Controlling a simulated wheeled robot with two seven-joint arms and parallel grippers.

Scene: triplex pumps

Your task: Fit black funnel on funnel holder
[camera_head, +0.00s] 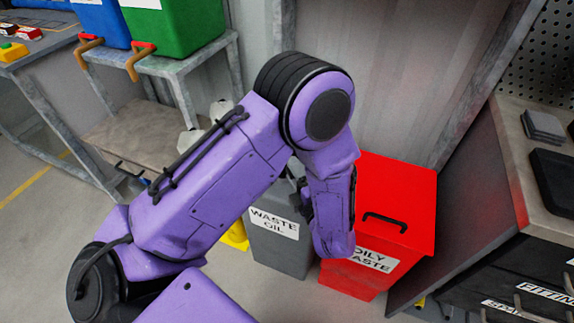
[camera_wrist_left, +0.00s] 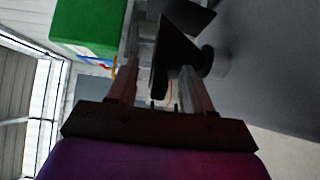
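My left arm reaches across the head view, and its forearm hides most of the left gripper (camera_head: 302,197). A little dark metal shows beside the forearm, in front of the grey waste oil bin (camera_head: 283,247). In the left wrist view, the two fingers of my left gripper (camera_wrist_left: 158,82) stand apart. A black tapered thing (camera_wrist_left: 172,50), which may be the funnel, shows between and beyond them. I cannot tell whether the fingers touch it. A second dark flat piece and a grey round part lie beside it. I cannot make out the funnel holder. My right gripper is not in view.
A red oily waste bin (camera_head: 400,205) stands right of the waste oil bin. A metal bench (camera_head: 160,66) at the upper left carries green and blue bins, with white containers below. A workbench (camera_head: 535,185) with drawers is at the right.

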